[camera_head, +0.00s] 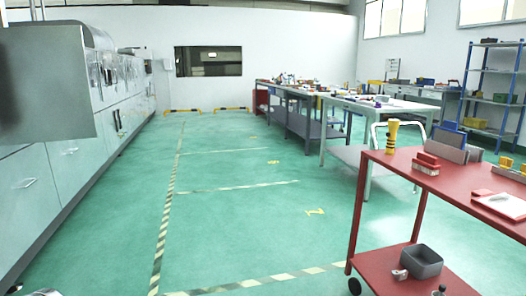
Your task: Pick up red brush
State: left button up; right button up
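The red brush (426,163) has a red back and pale bristles. It lies on the top of the red cart (448,190) at the right, near the cart's far left corner. A yellow and black tool (391,138) stands upright to its left, and a grey-blue holder (455,146) is to its right. Neither of my grippers can be made out in this view, and nothing is seen touching the brush.
A white clipboard (502,206) lies on the cart top, and a grey bin (421,262) sits on its lower shelf. Grey machines (75,165) line the left wall. Workbenches (372,106) and a blue shelf rack (492,98) stand behind. The green floor (240,220) is clear.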

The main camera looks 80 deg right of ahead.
aim_at(426, 163)
jog(key=z, duration=3.95)
jog(key=i+j+z, duration=0.1)
jog(key=i+j, duration=0.35)
